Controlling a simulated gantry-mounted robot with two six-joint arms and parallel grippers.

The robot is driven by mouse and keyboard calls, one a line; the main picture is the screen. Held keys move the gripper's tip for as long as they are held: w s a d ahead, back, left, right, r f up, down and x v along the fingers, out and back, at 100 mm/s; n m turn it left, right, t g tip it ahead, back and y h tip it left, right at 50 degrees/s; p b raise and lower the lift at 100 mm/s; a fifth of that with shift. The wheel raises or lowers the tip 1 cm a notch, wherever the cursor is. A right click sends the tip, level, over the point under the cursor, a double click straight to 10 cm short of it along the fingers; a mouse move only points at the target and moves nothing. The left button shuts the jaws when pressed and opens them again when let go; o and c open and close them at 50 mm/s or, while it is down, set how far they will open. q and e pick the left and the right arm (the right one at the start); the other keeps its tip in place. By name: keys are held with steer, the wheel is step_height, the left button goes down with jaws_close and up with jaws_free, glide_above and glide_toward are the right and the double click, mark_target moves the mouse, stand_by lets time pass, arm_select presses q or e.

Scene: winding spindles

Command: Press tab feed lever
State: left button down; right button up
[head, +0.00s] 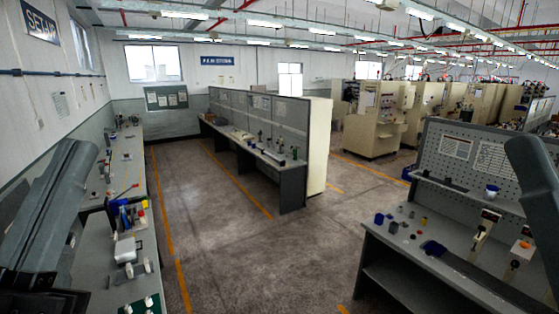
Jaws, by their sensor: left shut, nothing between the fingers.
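A small bench device with a red-tipped lever (127,190) stands on the left workbench. Its lever slants up to the right above blue and black parts (125,207). I cannot tell for certain that this is the tab feed lever. My left gripper (62,301) shows only as a dark part at the lower left edge, below my grey arm. It is shut and empty, left of and apart from the lever device. Its fingertips are hard to make out. My right arm enters at the right edge, and its gripper is outside the picture.
The left workbench (143,272) also holds a white box-like device (126,250) and a green board (140,306). Open floor (245,255) lies between the benches.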

arm_select(q)
steer(key=s+n, duration=0.1)
steer(key=s+r+n, duration=0.1)
steer(key=s+a+n, duration=0.1)
steer(key=n, duration=0.1)
steer(key=shift+s+r+t+y, duration=0.2)
steer(key=shift+s+t+y, duration=0.2)
